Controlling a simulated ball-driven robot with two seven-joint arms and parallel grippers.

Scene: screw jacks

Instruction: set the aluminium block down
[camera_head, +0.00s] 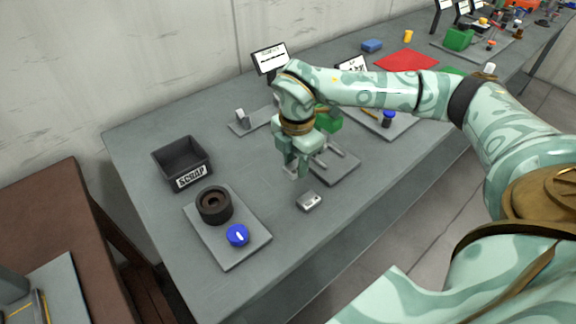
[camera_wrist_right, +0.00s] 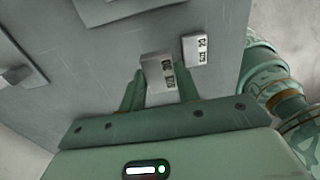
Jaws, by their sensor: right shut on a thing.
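My right gripper (camera_head: 297,171) is over the table, fingers pointing down, just left of a grey plate with upright rods. In the right wrist view it is shut on a light grey metal block with dark marks (camera_wrist_right: 157,72), which looks like the aluminium block. The gripper mostly hides this block in the head view. A second similar small metal block (camera_head: 309,201) lies on the table in front of the gripper; it also shows in the right wrist view (camera_wrist_right: 196,50), beside the held block. I cannot tell the held block's exact height. My left gripper is not in view.
A black SCRAP bin (camera_head: 182,163) stands at the left, behind a grey plate (camera_head: 229,251) with a dark ring and a blue knob. The rod plate (camera_head: 338,168) lies right of the gripper. The grey table (camera_head: 254,177) is bare between the ring plate and the gripper.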

